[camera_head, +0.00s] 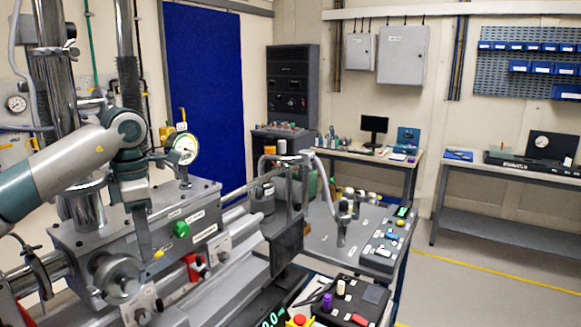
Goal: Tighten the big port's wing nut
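A grey metal chamber (190,195) stands at the left, with pipes rising from its top. A large round metal port (118,279) is on its front face, low and left. A small yellow piece (158,254) shows just right of the port; I cannot tell whether it is the wing nut. My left gripper (145,250) points down in front of the chamber, its tip just above and right of the port. Its fingers overlap in this view, so its opening and any contact are unclear. My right gripper is out of view.
A dial gauge (185,149) stands on the chamber close to my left wrist. A green knob (181,230) and a red fitting (194,267) are right of the gripper. A control box (352,302) is at front right. The floor beyond is clear.

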